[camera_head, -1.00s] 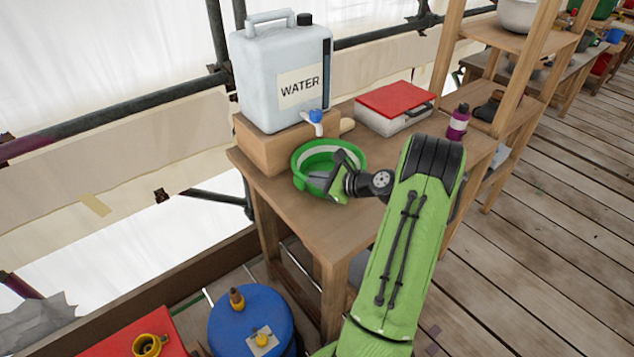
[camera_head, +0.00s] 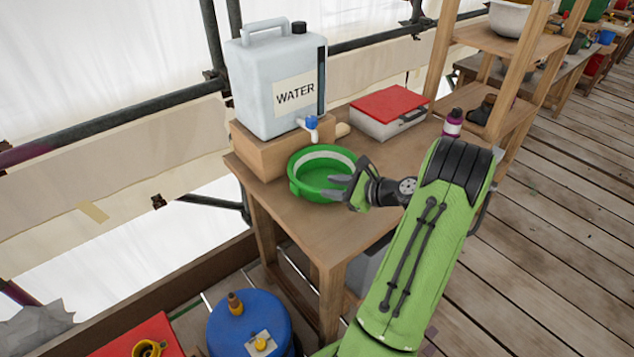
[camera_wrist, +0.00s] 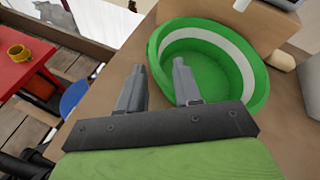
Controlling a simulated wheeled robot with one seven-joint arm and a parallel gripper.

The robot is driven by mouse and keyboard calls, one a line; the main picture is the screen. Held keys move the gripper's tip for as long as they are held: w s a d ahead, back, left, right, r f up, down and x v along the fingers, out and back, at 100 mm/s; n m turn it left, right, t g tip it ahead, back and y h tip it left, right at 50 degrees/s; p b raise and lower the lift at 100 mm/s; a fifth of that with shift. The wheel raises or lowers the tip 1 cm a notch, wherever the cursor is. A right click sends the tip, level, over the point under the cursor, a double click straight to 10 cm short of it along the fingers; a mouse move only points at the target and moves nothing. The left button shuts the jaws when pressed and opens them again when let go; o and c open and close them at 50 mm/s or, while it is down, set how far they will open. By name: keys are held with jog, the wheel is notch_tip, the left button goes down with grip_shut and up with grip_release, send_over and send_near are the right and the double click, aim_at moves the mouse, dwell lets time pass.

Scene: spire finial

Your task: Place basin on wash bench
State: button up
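The green basin (camera_head: 311,184) with a pale band inside stands upright on the wooden wash bench (camera_head: 345,228), just in front of the water container's block. It also shows in the wrist view (camera_wrist: 211,90). My gripper (camera_head: 335,187) is at the basin's right side, with its fingers apart. I cannot tell whether either finger touches the basin.
A white water container (camera_head: 277,85) with a blue tap stands on a wooden block (camera_head: 268,150) behind the basin. A red-lidded case (camera_head: 390,108) and a purple bottle (camera_head: 453,122) are farther along the bench. A blue drum (camera_head: 250,318) stands below at the front.

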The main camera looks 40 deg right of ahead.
jog(key=a+v, duration=0.1)
jog(key=v, duration=0.4)
jog(key=w+a+r+n+g, duration=0.2)
jog(key=a+r+n+g, duration=0.2)
jog(key=a+n, duration=0.55)
jog(key=w+a+r+n+g, duration=0.35)
jog(key=a+n, duration=0.35)
jog(key=a, duration=0.5)
jog(key=s+a+r+n+h, duration=0.1)
jog(key=s+a+r+n, duration=0.1)
jog(key=s+a+n, duration=0.3)
jog(key=s+a+r+n+h, duration=0.1)
jog(key=s+a+r+n, duration=0.1)
jog(key=s+a+n, duration=0.3)
jog(key=s+n, duration=0.3)
jog(key=s, duration=0.4)
jog(key=shift+s+a+r+p, duration=0.15)
jog(key=shift+a+r+p, duration=0.1)
jog(key=shift+a+p, duration=0.1)
